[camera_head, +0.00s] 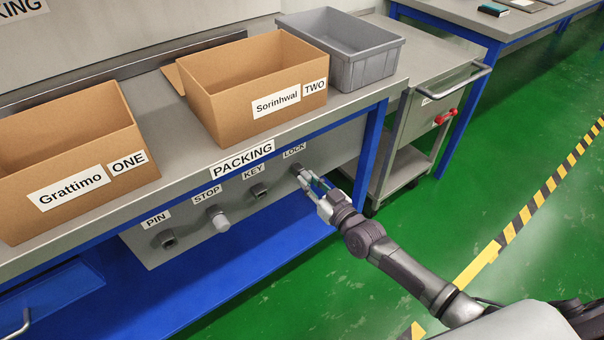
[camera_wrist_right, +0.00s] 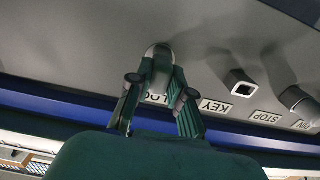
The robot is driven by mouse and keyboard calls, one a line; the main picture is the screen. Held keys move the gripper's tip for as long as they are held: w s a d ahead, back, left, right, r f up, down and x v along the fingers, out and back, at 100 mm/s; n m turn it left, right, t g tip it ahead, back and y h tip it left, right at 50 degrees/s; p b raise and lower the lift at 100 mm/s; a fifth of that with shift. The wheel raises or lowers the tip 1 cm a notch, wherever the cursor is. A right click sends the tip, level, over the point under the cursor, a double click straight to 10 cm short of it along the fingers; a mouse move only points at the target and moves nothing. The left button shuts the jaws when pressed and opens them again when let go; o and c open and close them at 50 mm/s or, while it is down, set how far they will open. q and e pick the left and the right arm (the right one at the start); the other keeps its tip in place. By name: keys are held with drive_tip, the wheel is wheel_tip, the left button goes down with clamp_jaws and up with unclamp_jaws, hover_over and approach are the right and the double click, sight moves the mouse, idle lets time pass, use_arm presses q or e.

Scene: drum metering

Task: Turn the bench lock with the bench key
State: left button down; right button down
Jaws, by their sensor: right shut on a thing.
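The bench lock (camera_head: 296,169) is a round fitting under the LOCK label on the grey front panel below the packing bench. It also shows in the wrist view (camera_wrist_right: 158,49), straight ahead of the fingers. My right gripper (camera_head: 312,183) is at the lock, reaching in from the lower right. In the wrist view its fingers (camera_wrist_right: 157,92) are closed around the bench key (camera_wrist_right: 161,72), whose end is at the lock. The fingers hide much of the key, and how deep it sits cannot be told. My left gripper is not in view.
The panel also has a KEY holder (camera_head: 259,190), hollow and empty in the wrist view, a STOP knob (camera_head: 219,219) and a PIN holder (camera_head: 167,239). Cardboard boxes ONE (camera_head: 75,150) and TWO (camera_head: 262,85) and a grey bin (camera_head: 350,60) stand above. A cart (camera_head: 415,120) stands right; the green floor is open.

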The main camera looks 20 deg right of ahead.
drive_tip(key=shift+w+r, duration=0.1)
drive_tip(key=shift+r, duration=0.15)
